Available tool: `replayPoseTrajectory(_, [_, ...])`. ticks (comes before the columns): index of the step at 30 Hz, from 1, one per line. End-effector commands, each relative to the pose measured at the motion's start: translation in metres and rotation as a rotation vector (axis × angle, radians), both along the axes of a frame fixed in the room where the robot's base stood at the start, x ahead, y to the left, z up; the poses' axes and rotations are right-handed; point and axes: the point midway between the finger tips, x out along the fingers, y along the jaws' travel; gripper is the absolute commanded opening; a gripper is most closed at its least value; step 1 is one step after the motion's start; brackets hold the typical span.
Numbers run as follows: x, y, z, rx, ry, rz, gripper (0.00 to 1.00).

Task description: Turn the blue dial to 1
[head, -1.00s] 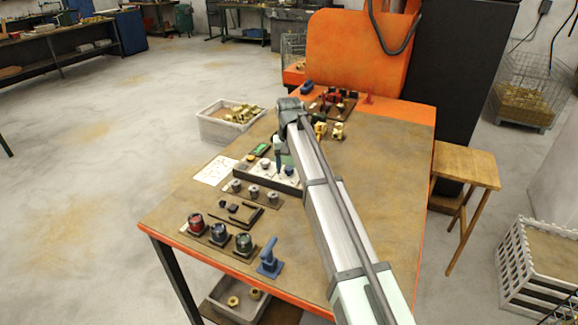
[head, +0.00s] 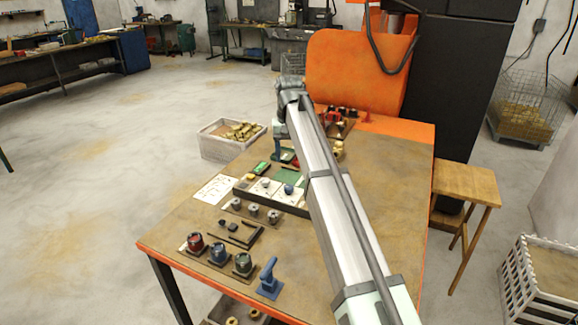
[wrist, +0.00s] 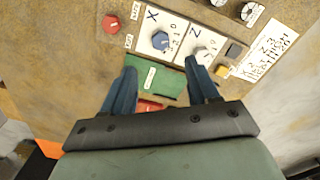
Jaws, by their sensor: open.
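The blue dial (wrist: 160,41) sits on a white card marked X on the control panel. Small numbers stand beside it, but I cannot tell which one it points to. It also shows in the head view as a blue knob (head: 289,189). My gripper (wrist: 160,68) is open and empty above the panel, its two blue fingers apart over the green plate (wrist: 157,80). The dial lies just beyond the fingertips, untouched. In the head view my gripper (head: 278,150) is on the far side of the panel (head: 248,203).
A grey dial (wrist: 203,57) on the Z card is close to one finger. A red knob (wrist: 110,22) and yellow and black buttons flank the cards. Nearer on the table are red, blue and green round knobs (head: 217,253) and a blue lever (head: 269,280).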

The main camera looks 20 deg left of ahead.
Motion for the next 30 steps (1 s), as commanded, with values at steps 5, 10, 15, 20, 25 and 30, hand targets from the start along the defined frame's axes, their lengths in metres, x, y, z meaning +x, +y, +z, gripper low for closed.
replayPoseTrajectory(5, [0.000,0.000,0.015,0.000,0.000,0.000,0.60])
replayPoseTrajectory(10, [0.000,0.000,0.018,0.000,0.001,0.000,0.60])
replayPoseTrajectory(15, [0.000,0.000,0.018,0.000,0.001,0.000,0.60])
replayPoseTrajectory(20, [0.000,0.000,0.018,0.000,0.001,0.000,0.60])
replayPoseTrajectory(25, [0.004,-0.005,0.016,0.000,-0.006,-0.009,0.60])
replayPoseTrajectory(30, [0.037,-0.043,-0.004,0.003,-0.063,-0.088,0.60])
